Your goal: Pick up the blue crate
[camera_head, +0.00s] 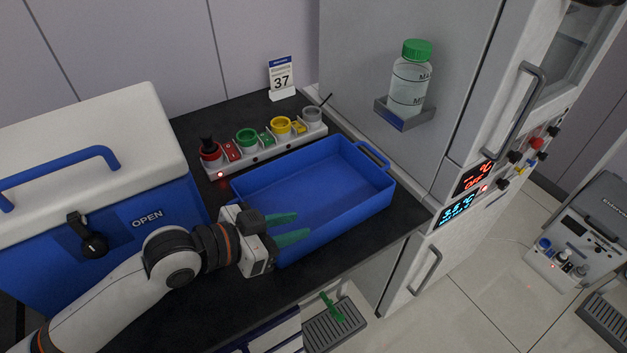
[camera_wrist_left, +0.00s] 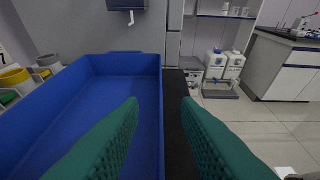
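The blue crate (camera_head: 335,185) is an open, empty tray on the black counter, with a handle (camera_head: 373,154) at its far right end. My left gripper (camera_head: 302,225) has green fingers, spread apart with nothing clasped between them. It is at the crate's near left part. In the left wrist view the crate (camera_wrist_left: 110,68) fills the left side. Its right wall runs between the two fingers (camera_wrist_left: 160,105), one over the crate's inside and one over the counter. Whether the fingers touch the wall cannot be told. My right gripper is not in view.
A blue cooler box (camera_head: 150,220) with a white lid stands left of the crate. A strip with coloured sockets (camera_head: 265,142) lies behind it. A cabinet (camera_head: 400,160) with a bottle (camera_head: 408,85) on a bracket rises at the right. A grey grate (camera_head: 335,328) lies below the counter.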

